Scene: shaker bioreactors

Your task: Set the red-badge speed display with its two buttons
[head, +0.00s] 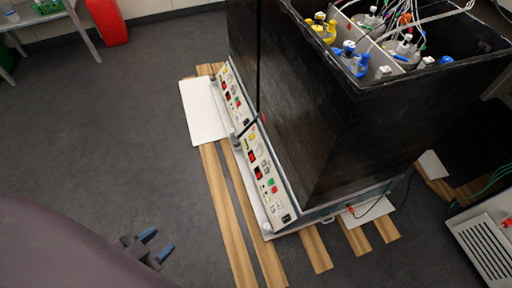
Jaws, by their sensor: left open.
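Two cream control panels run along the base of a black shaker cabinet in the head view. The nearer panel (262,172) and the farther panel (233,97) each carry small dark displays with red digits, coloured marks and buttons. One dark red display (257,173) sits mid-way on the nearer panel, with small green and red buttons (271,186) below it. Badge colours and digits are too small to read, so I cannot tell which display has the red badge. My left gripper (158,242) is open and empty, left of the nearer panel and apart from it. My right gripper is out of view.
The black cabinet (310,120) holds vessels with yellow and blue fittings and tubing. It stands over wooden slats (231,215). A white box with a vent (485,245) is at lower right. A bench (45,20) and red object (107,20) are at upper left. Grey floor is clear between.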

